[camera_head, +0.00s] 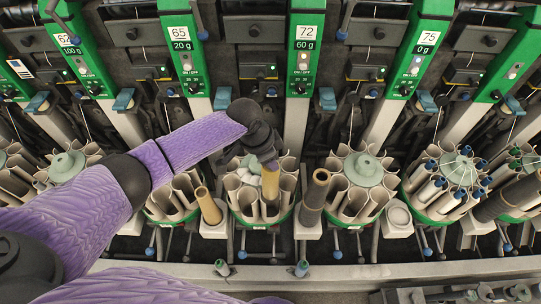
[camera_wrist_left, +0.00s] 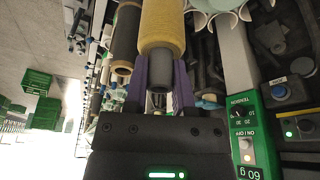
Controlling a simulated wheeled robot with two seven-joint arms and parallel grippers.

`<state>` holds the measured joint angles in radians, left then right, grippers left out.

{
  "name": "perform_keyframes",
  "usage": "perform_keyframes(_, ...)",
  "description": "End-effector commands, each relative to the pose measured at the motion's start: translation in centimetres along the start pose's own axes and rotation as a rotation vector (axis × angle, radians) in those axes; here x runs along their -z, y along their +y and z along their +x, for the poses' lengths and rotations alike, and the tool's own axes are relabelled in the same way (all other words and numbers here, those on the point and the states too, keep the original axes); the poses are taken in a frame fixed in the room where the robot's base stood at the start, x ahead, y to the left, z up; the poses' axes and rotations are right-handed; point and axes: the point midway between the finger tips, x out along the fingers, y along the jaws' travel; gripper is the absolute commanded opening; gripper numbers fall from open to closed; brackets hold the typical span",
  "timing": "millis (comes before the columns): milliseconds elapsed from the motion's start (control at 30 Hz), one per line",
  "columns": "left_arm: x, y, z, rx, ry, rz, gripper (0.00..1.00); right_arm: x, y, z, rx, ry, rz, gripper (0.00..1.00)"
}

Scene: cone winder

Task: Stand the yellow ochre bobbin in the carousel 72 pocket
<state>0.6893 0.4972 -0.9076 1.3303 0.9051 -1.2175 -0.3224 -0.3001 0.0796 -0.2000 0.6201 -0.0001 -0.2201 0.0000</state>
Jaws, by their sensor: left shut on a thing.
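The yellow ochre bobbin (camera_head: 287,187) hangs upright below my left gripper (camera_head: 268,162) in the head view. Its body overlaps the front pockets of the carousel (camera_head: 240,200) below and left of the green panel marked 72 (camera_head: 305,30). I cannot tell whether its lower end is inside a pocket. In the left wrist view, the purple fingers of my left gripper (camera_wrist_left: 160,85) are shut on the dark end of the yellow bobbin (camera_wrist_left: 162,25). My right gripper is not in view.
A tan tube (camera_head: 208,206) stands left of this carousel and a dark brown bobbin (camera_head: 315,195) stands right of it. A neighbouring carousel (camera_head: 362,175) has pale pockets. Green panels and machine parts rise behind.

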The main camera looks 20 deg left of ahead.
Motion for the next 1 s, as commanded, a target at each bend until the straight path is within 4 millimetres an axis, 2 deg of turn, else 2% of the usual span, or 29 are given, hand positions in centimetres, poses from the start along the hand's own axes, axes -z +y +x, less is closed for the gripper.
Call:
perform_keyframes(500, -1.0, 0.0, 3.2, 0.000, -0.001, 0.000, 0.00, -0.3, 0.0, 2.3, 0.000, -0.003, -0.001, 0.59)
perform_keyframes(1000, -1.1, 0.0, 3.8, 0.000, 0.000, 0.000, 0.00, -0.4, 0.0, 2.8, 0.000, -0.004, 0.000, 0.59)
